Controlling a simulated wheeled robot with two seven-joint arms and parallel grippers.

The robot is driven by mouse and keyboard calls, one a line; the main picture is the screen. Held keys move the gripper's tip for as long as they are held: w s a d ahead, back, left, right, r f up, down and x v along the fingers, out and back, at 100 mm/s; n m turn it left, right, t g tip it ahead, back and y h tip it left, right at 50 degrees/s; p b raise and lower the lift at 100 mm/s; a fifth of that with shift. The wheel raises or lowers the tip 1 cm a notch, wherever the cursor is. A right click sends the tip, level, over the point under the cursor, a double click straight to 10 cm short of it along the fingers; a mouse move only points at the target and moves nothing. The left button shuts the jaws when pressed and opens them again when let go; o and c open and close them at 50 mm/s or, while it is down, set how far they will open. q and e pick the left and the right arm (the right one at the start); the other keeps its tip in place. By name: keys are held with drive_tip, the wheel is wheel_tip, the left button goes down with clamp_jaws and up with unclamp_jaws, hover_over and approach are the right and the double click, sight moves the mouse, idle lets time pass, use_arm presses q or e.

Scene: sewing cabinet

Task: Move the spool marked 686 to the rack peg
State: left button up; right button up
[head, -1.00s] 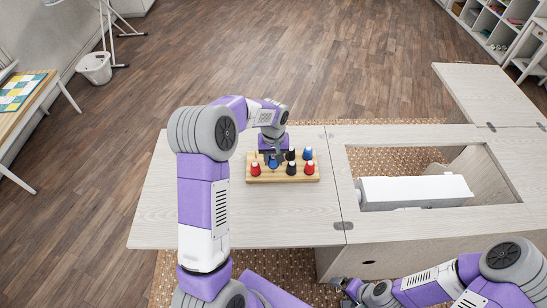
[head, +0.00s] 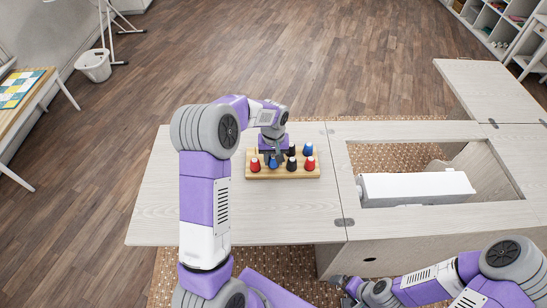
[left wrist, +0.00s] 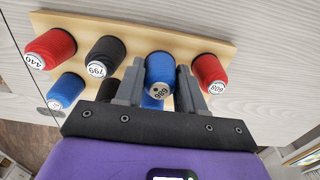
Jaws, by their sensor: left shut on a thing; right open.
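In the head view the wooden spool rack (head: 250,173) stands on the cabinet top with red, blue and black spools on it. My left gripper (head: 272,158) is over the rack's left half, shut on a blue spool (left wrist: 160,72) in the front row. In the left wrist view its fingers (left wrist: 158,88) flank that spool. Its label looks like 686 or 689, turned and hard to read for certain. It still appears at its place on the rack; whether it is raised I cannot tell. My right gripper (head: 342,283) is open and empty at the bottom, in front of the cabinet.
A red spool (left wrist: 210,72) and a black spool marked 799 (left wrist: 106,52) stand close on either side of the held one. A red spool marked 440 (left wrist: 55,45) is at the end. The cabinet top (head: 165,205) is clear left of the rack; a white machine (head: 415,187) lies right.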

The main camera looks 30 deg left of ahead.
use_arm(q)
drive_tip(key=o, duration=1.1)
drive_tip(key=shift+r, duration=0.1)
wheel_tip(320, 180, up, 7)
drive_tip(key=shift+r+p, duration=0.2)
drive_tip(key=shift+p, duration=0.8)
drive_tip(key=shift+r, duration=0.1)
